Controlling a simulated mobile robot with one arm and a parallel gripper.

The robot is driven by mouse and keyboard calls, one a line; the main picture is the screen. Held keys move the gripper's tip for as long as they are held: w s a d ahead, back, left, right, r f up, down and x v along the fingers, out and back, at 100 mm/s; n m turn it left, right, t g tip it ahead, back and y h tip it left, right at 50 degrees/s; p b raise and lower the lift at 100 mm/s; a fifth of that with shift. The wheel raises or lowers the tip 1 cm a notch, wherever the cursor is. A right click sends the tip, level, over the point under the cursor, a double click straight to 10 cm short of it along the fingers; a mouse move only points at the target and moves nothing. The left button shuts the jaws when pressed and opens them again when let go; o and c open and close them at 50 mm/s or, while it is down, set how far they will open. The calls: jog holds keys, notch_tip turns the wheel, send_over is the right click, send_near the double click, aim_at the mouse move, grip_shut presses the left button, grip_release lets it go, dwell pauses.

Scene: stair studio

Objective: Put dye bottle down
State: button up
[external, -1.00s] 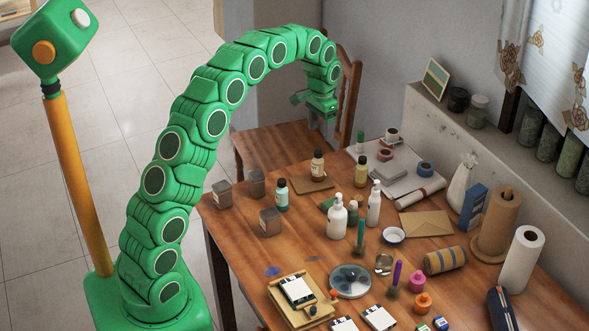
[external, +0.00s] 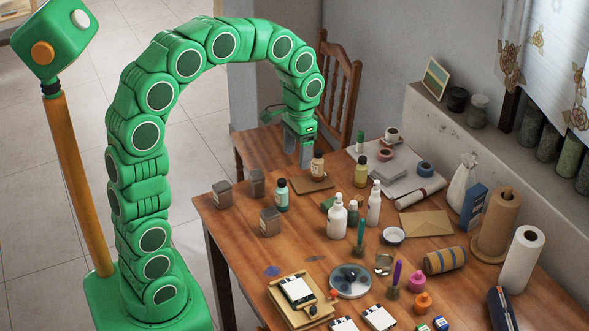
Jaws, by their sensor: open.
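My gripper (external: 305,160) is low over the far part of the wooden table, pointing down, with its jaws open. Just right of it a small brown bottle with a dark cap and pale label (external: 318,168) stands upright on a thin brown board (external: 313,185). The fingers partly overlap the bottle's left side in the picture; I cannot tell whether they touch it. A teal bottle with a black cap (external: 282,196) and a yellowish bottle with a dark cap (external: 361,172) stand nearby. Which bottle holds dye cannot be read from the labels.
White bottles (external: 337,219), a small bowl (external: 392,236) and a palette (external: 350,281) fill the middle. A grey board with tape rolls (external: 386,155) lies behind. A wooden chair (external: 340,85) stands at the back.

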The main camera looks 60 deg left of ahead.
jog(key=s+d+f, duration=0.1)
jog(key=s+d, duration=0.3)
jog(key=s, duration=1)
jog(key=s+d, duration=0.5)
jog(key=s, duration=0.9)
jog(key=shift+d+f+g, duration=0.15)
jog(key=shift+f+g, duration=0.2)
jog(key=shift+g, duration=0.05)
jog(key=shift+o, duration=0.3)
jog(key=shift+w, duration=0.1)
